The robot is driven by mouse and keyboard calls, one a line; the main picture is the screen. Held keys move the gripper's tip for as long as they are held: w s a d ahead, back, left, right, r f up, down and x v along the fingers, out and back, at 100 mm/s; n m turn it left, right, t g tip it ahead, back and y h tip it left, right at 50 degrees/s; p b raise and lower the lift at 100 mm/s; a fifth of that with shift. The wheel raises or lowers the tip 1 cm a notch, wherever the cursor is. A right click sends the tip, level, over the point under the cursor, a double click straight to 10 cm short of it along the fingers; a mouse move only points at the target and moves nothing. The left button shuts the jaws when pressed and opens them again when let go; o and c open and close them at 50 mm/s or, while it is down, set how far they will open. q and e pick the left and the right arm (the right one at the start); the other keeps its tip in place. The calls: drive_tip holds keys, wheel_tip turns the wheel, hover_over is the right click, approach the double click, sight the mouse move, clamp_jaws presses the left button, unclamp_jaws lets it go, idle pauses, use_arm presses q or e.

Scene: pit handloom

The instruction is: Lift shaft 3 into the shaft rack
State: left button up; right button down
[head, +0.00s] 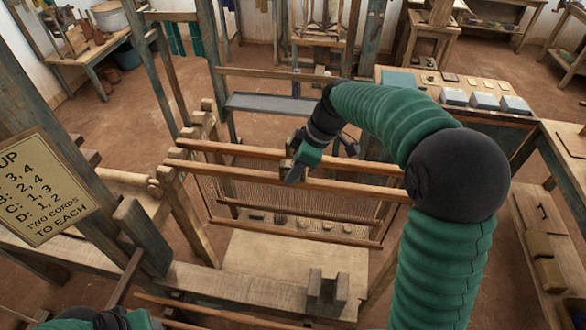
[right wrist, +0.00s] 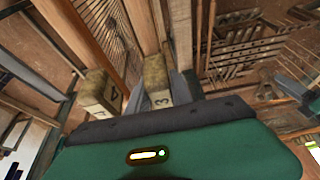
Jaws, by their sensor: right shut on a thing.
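Shaft 3 shows in the right wrist view as a mottled yellow-brown block marked 3 (right wrist: 156,82). My right gripper (right wrist: 162,90) is shut on this block, with grey fingers on either side. In the head view, my right gripper (head: 296,172) reaches down at the middle of two long orange-brown shaft bars (head: 225,150). The bars lie across the loom, with heddle cords hanging below. I cannot tell which bar carries the held block. Another numbered block (right wrist: 98,92) stands to its left, apart from it.
Stepped wooden supports (head: 182,210) stand at the bars' left ends. I cannot tell which part is the shaft rack. A thick post (head: 215,60) rises behind. A sign (head: 38,185) hangs at left. A table with several blocks (head: 455,97) stands at back right.

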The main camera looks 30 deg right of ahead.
drive_tip(key=shift+a+r, duration=0.1)
drive_tip(key=shift+a, duration=0.05)
drive_tip(key=c, duration=1.1)
unclamp_jaws()
drive_tip(key=shift+o, duration=0.2)
drive_tip(key=shift+r, duration=0.2)
drive_tip(key=b+v, duration=0.1)
drive_tip(key=v, duration=1.5)
drive_tip(key=shift+r, duration=0.15)
